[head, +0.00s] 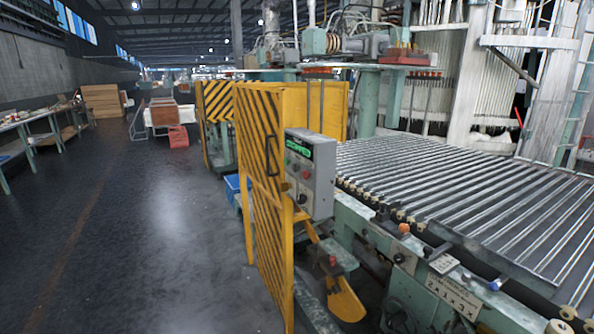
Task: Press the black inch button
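A grey control box (322,183) is mounted at the edge of the yellow guard, near the middle of the head view. A lit green display (299,148) is at its top; its text is too small to read surely. Small buttons sit below the display, among them a red one (289,162). A dark round control (302,198) is low on the box face. I cannot tell from labels which control is the black inch button. Neither of my grippers is in view.
A yellow guard panel (258,130) with black stripes stands left of the box. A blue crate (233,188) stands behind the guard. The dark floor (150,240) at left is clear.

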